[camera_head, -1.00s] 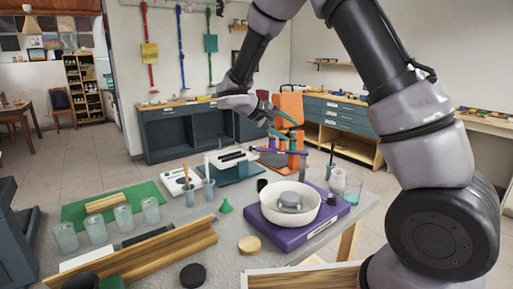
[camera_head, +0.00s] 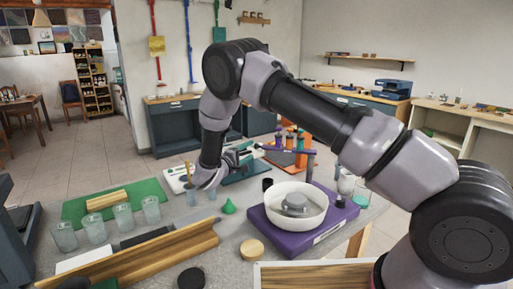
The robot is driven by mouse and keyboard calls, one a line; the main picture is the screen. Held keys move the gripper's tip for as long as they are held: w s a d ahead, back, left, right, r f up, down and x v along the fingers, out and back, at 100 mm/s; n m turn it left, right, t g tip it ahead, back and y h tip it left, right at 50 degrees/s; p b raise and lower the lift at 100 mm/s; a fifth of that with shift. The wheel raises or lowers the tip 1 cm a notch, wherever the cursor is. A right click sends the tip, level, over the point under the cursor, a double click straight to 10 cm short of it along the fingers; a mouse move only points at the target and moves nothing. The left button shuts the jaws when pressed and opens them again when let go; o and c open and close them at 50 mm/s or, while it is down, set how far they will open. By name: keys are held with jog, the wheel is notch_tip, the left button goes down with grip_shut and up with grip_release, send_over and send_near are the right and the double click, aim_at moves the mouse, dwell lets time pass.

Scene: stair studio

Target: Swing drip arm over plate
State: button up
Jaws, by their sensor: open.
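A grey round plate (camera_head: 295,203) sits inside a white round basin (camera_head: 313,217) on that base. I cannot tell whether a finger touches the drip arm.
A green funnel (camera_head: 229,207), a wooden disc (camera_head: 252,249) and a black disc (camera_head: 191,278) lie left of the base. Several glasses (camera_head: 123,216) stand on the left near a green mat (camera_head: 75,209). Orange bottles (camera_head: 299,140) stand behind the drip arm. A long wooden trough (camera_head: 165,250) lies in front.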

aim_at(256, 146)
jog(key=x, duration=0.5)
jog(key=shift+w+d, duration=0.2)
jog(key=shift+w, duration=0.1)
grip_shut()
dwell(1.1)
